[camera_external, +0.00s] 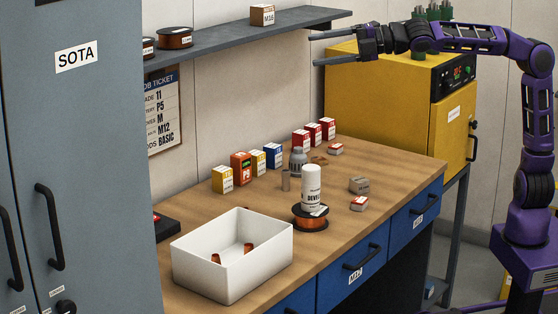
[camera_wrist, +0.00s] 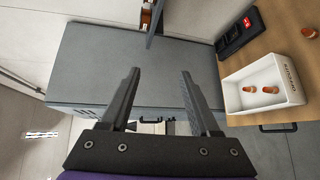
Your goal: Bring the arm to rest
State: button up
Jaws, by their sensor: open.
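My purple arm reaches in from the right in the external view, held raised. My gripper (camera_external: 315,49) is at its left end, high above the back of the workbench and in front of the yellow cabinet's upper left. Its two dark fingers point left and stand apart with nothing between them. In the wrist view my gripper (camera_wrist: 158,75) also shows open and empty, with the grey locker (camera_wrist: 90,60) far beyond the fingers.
The workbench (camera_external: 330,245) holds a white bin (camera_external: 265,265) with a few copper-coloured pieces, a wire spool (camera_external: 310,221), a white can (camera_external: 311,185) and several small boxes. A grey shelf (camera_external: 235,35) is left of my gripper. The yellow cabinet (camera_external: 370,100) stands behind.

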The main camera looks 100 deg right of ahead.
jog(key=s+a+n+y, duration=0.1)
jog(key=a+n+y, duration=0.15)
jog(key=a, duration=0.35)
jog(key=s+d+f+m+g, duration=0.2)
jog(key=s+d+f+m, duration=0.15)
jog(key=f, duration=0.25)
jog(key=s+d+f+m+g, duration=0.2)
jog(key=s+f+m, duration=0.2)
jog(key=s+f, duration=0.1)
jog(key=s+a+f+m+g, duration=0.1)
jog(key=s+f+m, duration=0.3)
jog(key=s, duration=0.5)
jog(key=s+a+f+m+g+p, duration=0.1)
jog(key=s+f+m+g, duration=0.2)
jog(key=s+f, duration=0.5)
jog(key=s+f+m+g, duration=0.2)
jog(key=s+f+m, duration=0.3)
jog(key=s, duration=0.5)
jog(key=shift+a+f+m+p, duration=0.35)
jog(key=shift+a+f+m, duration=0.05)
jog(key=shift+f, duration=0.2)
jog(key=shift+h, duration=0.25)
